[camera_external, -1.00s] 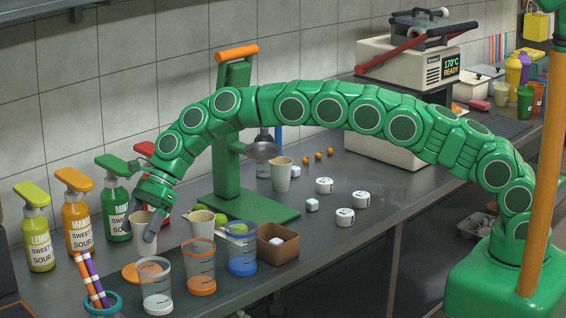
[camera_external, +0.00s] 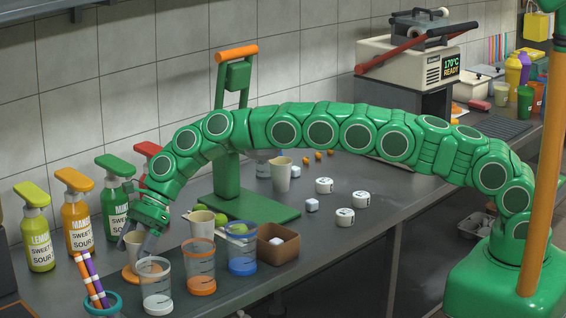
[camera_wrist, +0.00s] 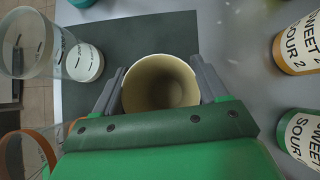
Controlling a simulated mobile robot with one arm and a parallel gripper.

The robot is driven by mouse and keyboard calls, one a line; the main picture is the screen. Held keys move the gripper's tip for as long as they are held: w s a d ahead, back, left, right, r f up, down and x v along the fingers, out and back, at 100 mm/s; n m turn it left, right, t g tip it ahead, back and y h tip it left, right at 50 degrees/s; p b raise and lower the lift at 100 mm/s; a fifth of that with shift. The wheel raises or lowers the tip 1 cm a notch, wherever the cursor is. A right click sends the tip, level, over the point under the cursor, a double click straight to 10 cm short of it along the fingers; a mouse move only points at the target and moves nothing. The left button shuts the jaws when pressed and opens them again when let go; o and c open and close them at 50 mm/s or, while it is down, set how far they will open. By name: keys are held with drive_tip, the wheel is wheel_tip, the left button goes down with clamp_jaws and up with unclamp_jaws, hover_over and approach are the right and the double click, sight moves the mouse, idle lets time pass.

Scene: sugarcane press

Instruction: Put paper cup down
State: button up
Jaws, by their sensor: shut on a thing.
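The paper cup (camera_external: 134,246) is beige, open at the top and upright. My gripper (camera_external: 137,243) is shut on it, one grey finger on each side. In the wrist view the cup (camera_wrist: 160,84) looks empty and sits between the two fingers of my gripper (camera_wrist: 160,88). An orange disc (camera_external: 128,273) shows under the cup, partly covered by it and by a clear measuring cup. I cannot tell whether the cup's base touches the disc.
A white-based measuring cup (camera_external: 157,289) stands close in front, with orange (camera_external: 201,268) and blue (camera_external: 242,252) ones to its right. A spouted cup (camera_external: 202,225) stands behind them. Syrup bottles (camera_external: 78,220) line the wall side. A straw holder (camera_external: 101,306) stands at front left.

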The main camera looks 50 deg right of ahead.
drive_tip(key=shift+f, duration=0.1)
drive_tip(key=o, duration=1)
drive_tip(key=shift+r, duration=0.2)
drive_tip(key=shift+v, duration=5.95)
drive_tip(key=shift+d, duration=0.1)
